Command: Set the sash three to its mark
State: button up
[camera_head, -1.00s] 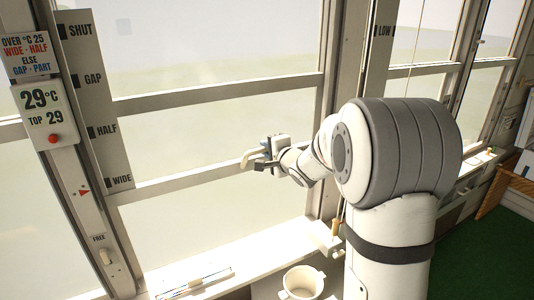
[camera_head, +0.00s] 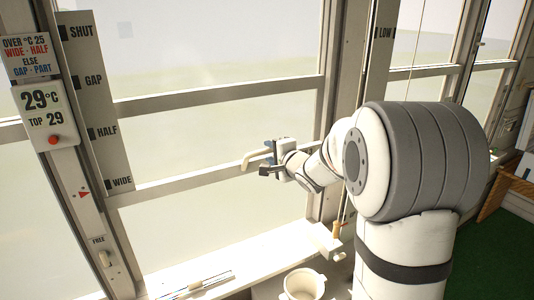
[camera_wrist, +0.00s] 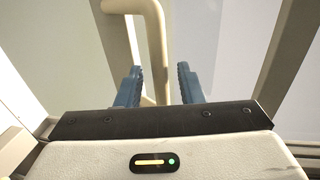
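A window sash (camera_head: 200,182) has its bottom rail level with WIDE on the upright scale board (camera_head: 92,100). The marks run SHUT, GAP, HALF, WIDE from top to bottom. I cannot tell which sash number it is. A cream bent handle (camera_head: 255,158) stands out from the rail; it also shows in the wrist view (camera_wrist: 151,40). My gripper (camera_head: 268,162) is at the handle. Contact is not clear.
A sign (camera_head: 25,58) reads over 25 °C wide-half, else gap-part. A thermometer (camera_head: 44,117) reads 29 °C, top 29. A latch (camera_head: 105,259) below it is labelled FREE. Another window with a LOW mark is at right.

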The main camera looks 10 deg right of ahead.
jog(key=v, duration=0.5)
jog(key=shift+s+b, duration=0.3)
jog(key=shift+s, duration=0.1)
jog(key=s+d+f+n+g+h+b, duration=0.2)
jog(key=s+f+n+g+h, duration=0.15)
jog(key=s, duration=0.35)
jog(key=s+d+f+n+g+h+b, duration=0.2)
jog(key=s+f+n+h+b, duration=0.15)
jog(key=s, duration=0.45)
jog(key=s+a+f+n+g+y+b, duration=0.1)
jog(key=s+a+f+n+g, duration=0.1)
jog(key=s, duration=0.6)
jog(key=s+a+f+n+g+y, duration=0.1)
jog(key=s+a+f+n+g, duration=0.2)
jog(key=s+f, duration=0.4)
jog(key=s+n+g, duration=0.1)
jog(key=s+n, duration=0.1)
jog(key=shift+s+n+b, duration=0.2)
jog(key=shift+n+b, duration=0.1)
jog(key=shift+b, duration=0.05)
jog(key=shift+a, duration=0.15)
